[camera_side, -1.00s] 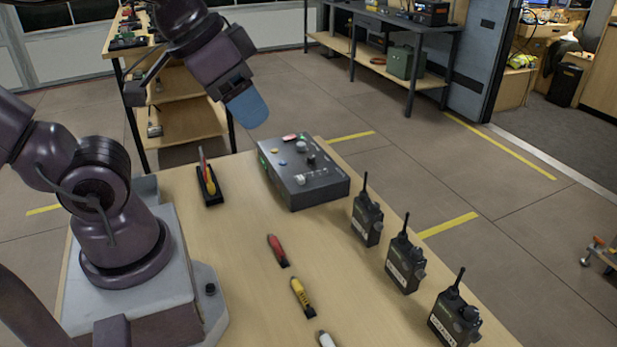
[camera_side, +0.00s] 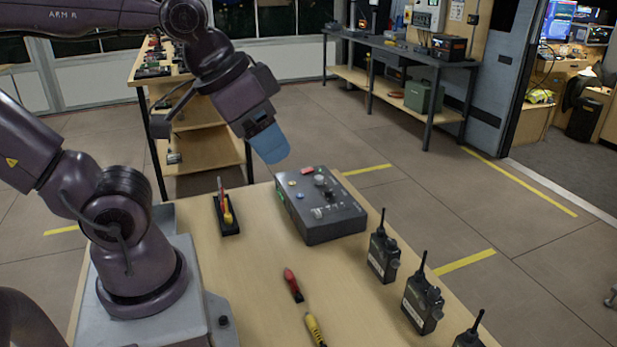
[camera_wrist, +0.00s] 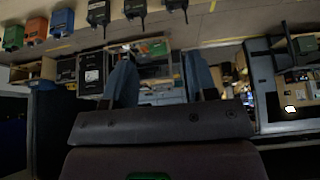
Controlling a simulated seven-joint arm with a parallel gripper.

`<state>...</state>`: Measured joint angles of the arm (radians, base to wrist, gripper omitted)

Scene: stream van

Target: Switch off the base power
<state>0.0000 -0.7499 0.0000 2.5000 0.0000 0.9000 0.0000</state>
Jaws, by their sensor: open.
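A dark grey control box (camera_side: 335,219) lies on the wooden bench in the side view. Its top bears a red switch or button (camera_side: 307,170), black and pale knobs, and small blue and yellow buttons. A green light (camera_side: 279,195) glows at its left edge. None of its labels can be read, so I cannot tell which control is the base power. My gripper (camera_side: 270,143) hangs above and behind the box's left end, apart from it. The wrist view shows its two blue fingers (camera_wrist: 160,78) spread with nothing between them. I cannot make out the box there.
Several handheld radios (camera_side: 384,256) stand along the bench's right edge. A black holder (camera_side: 227,214) with tools stands left of the box. A red-handled tool (camera_side: 293,285) and a yellow one (camera_side: 315,330) lie in front. The bench between them is clear.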

